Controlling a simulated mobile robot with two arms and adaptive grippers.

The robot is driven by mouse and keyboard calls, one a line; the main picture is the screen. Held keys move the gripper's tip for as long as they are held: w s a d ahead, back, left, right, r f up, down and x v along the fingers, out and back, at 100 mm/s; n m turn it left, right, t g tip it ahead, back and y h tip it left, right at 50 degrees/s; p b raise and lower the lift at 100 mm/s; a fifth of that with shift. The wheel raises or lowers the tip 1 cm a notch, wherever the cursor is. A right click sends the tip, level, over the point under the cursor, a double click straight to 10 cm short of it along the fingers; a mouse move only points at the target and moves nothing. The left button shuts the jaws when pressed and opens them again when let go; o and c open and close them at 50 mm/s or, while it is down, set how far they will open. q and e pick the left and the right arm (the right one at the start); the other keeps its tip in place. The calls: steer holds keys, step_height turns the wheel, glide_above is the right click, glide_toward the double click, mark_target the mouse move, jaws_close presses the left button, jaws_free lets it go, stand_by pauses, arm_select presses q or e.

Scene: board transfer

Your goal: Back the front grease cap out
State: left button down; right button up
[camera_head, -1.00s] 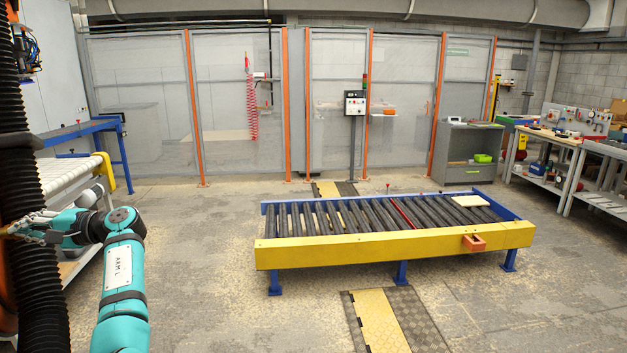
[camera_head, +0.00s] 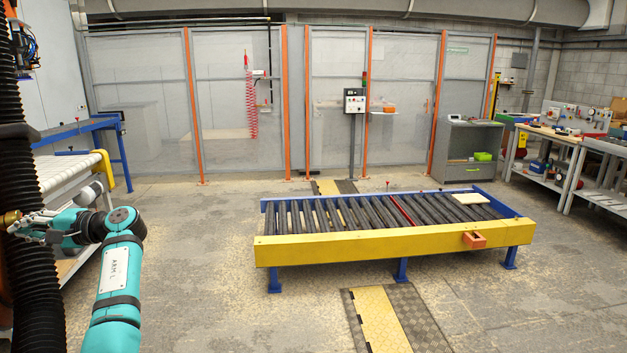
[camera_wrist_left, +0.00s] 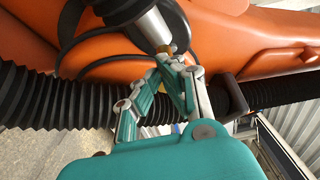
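The brass-coloured front grease cap (camera_wrist_left: 167,49) shows in the left wrist view at the end of a dark grey cylinder on an orange machine body. The fingertips of my left gripper (camera_wrist_left: 172,62) come together on the cap, and it appears shut on it. In the head view, a brass piece (camera_head: 10,217) shows at the far left, at the tips of my left gripper (camera_head: 22,231), in front of a black ribbed hose. Whether the cap still touches the cylinder I cannot tell. My right gripper is not in view.
The black ribbed hose (camera_head: 38,290) runs close beside my left gripper. The orange body (camera_wrist_left: 260,45) is near the fingers. A white roller conveyor (camera_head: 62,175) stands just behind. A yellow-and-blue roller table (camera_head: 390,247) stands at centre, with open floor before it.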

arm_select(q)
steer(key=shift+a+f, duration=0.15)
steer(key=shift+f, duration=0.1)
steer(key=shift+s+f, duration=0.1)
stand_by(0.6)
steer(key=w+d+b, duration=0.2)
steer(key=w+d, duration=0.1)
steer(key=d, duration=0.2)
steer(key=shift+d, duration=0.15)
stand_by(0.3)
steer(key=s+a+r+p, duration=0.3)
steer(key=a, duration=0.2)
steer(key=shift+s+p, duration=0.15)
steer(key=shift+p, duration=0.15)
stand_by(0.4)
